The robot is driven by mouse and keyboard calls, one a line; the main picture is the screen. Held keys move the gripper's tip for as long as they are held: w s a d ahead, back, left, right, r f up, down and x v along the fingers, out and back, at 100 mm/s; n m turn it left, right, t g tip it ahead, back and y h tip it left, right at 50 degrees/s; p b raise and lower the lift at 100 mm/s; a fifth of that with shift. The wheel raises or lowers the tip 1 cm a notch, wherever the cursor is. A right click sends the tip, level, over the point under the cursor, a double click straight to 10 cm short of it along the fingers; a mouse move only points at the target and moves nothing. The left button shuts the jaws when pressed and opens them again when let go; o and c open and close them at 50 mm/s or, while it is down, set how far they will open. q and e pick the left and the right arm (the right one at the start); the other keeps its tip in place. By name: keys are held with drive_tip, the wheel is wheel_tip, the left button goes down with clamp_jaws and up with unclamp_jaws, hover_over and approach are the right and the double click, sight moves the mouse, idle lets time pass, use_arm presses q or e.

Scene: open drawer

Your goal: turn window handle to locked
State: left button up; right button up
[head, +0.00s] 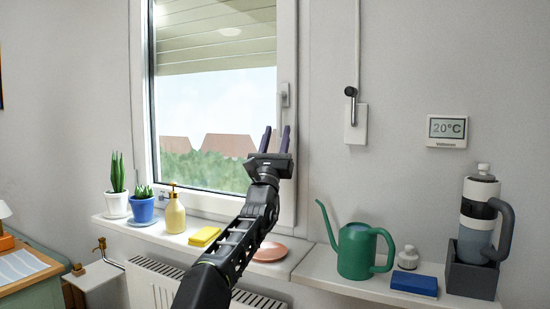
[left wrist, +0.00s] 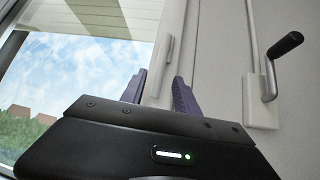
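The white window handle (head: 285,96) is on the right side of the window frame (head: 288,45), and its long part looks roughly upright. Which way its lever points is too small to tell. It also shows in the left wrist view (left wrist: 167,55), beyond the fingers. My left gripper (head: 276,138) is in front of the frame, just below the handle in the head view. Its two dark purple fingers are apart and point up. In the left wrist view nothing is between the fingers (left wrist: 159,90), and they do not appear to touch the handle. My right gripper is not in view.
A crank with a dark grip (head: 351,92) hangs on the wall right of the window, near a thermostat (head: 447,131). The sill holds plants (head: 117,190), a soap bottle (head: 175,212), a yellow sponge (head: 204,237) and a pink dish (head: 270,252). A green watering can (head: 357,252) stands right.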

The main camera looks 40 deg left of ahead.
use_arm(q)
drive_tip(key=shift+b+v, duration=0.6)
drive_tip(key=shift+v, duration=1)
